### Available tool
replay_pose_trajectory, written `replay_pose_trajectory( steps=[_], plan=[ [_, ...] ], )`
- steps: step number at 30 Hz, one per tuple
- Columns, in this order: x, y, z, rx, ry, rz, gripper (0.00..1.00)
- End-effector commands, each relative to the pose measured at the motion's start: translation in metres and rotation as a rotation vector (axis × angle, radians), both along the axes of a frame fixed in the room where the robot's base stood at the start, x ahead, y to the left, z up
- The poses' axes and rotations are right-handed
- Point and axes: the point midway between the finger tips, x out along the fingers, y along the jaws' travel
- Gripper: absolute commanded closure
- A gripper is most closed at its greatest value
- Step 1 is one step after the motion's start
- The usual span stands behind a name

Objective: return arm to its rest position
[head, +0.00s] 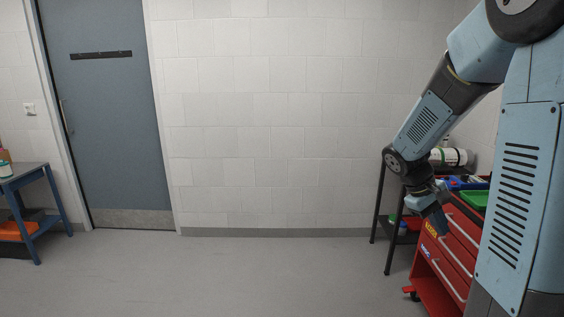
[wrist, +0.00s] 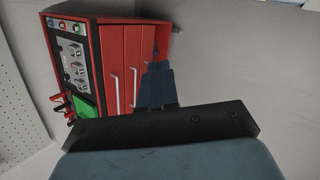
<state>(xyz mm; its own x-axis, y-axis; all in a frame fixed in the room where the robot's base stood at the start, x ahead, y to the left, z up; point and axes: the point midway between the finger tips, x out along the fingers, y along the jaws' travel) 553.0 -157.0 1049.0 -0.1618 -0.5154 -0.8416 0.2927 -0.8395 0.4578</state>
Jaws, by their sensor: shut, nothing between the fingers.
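My gripper (head: 438,217) hangs at the end of my arm on the right side of the head view, in front of a red tool cart. The arm is bent and reaches down and to the left from my body. In the wrist view my gripper (wrist: 157,84) points away from the camera with its fingers together and nothing between them. It appears in front of the cart's drawers, and I cannot tell how far it is from them.
The red tool cart (head: 449,262) carries a green tray (head: 474,199); the cart also shows in the wrist view (wrist: 122,50). A dark-legged stand (head: 380,205) is behind it. A blue table (head: 52,195) stands at far left beside a grey door (head: 105,110). The middle floor is clear.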

Motion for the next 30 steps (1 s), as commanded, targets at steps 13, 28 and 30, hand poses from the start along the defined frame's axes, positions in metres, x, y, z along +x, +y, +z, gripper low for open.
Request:
replay_pose_trajectory(
  steps=[13, 28, 30],
  plan=[
    [-0.058, 0.061, 0.062, 0.216, -0.282, -0.073, 1.00],
    [-0.129, 0.128, 0.111, 0.459, -0.583, -0.111, 1.00],
    [-0.138, 0.136, 0.116, 0.491, -0.621, -0.113, 1.00]
  ],
)
